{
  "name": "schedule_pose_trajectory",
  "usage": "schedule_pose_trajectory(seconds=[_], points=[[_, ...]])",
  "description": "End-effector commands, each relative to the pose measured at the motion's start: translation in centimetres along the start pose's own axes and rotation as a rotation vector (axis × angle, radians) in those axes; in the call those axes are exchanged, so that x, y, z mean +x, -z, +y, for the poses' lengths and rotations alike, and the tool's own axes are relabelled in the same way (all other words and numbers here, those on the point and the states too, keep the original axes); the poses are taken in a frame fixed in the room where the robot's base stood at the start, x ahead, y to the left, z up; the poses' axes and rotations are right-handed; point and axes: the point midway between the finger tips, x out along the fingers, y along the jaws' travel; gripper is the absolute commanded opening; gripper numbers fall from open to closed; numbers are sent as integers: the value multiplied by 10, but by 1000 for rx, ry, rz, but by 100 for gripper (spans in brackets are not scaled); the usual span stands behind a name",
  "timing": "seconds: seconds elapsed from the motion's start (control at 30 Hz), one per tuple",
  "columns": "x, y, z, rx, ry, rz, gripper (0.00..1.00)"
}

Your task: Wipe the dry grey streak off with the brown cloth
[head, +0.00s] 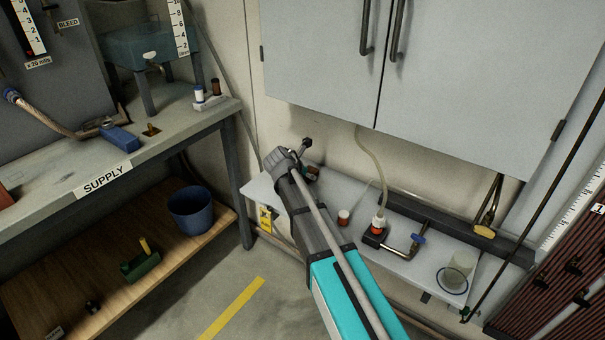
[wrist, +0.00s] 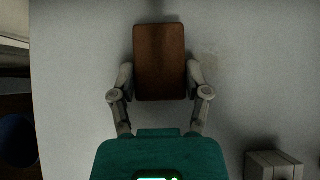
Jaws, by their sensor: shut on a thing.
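The brown cloth (wrist: 160,62) is a folded, rounded pad. In the wrist view it is held between the two fingers of my gripper (wrist: 160,82), over a pale grey surface (wrist: 75,90). I cannot tell whether the cloth touches that surface. A faint, slightly darker patch (wrist: 210,66) lies just right of the cloth and may be the grey streak; its edges are unclear. In the head view my arm reaches to the left part of the pale wall shelf (head: 330,190), and its wrist hides most of my gripper and the cloth.
A grey block (wrist: 272,165) stands at lower right in the wrist view. On the shelf are a red-and-white jar (head: 344,217), a bottle with a hose (head: 379,224) and a clear beaker (head: 459,270). A cabinet (head: 450,80) hangs above. The SUPPLY bench (head: 60,200) is left.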

Motion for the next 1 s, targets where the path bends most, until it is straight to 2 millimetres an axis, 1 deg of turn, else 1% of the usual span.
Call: schedule_pose_trajectory(seconds=[0.13,0.63,1.0], points=[[0,0,-6,0,0,0,23],[0,0,-9,0,1,0,23],[2,2,-29,0,1,1,23]])
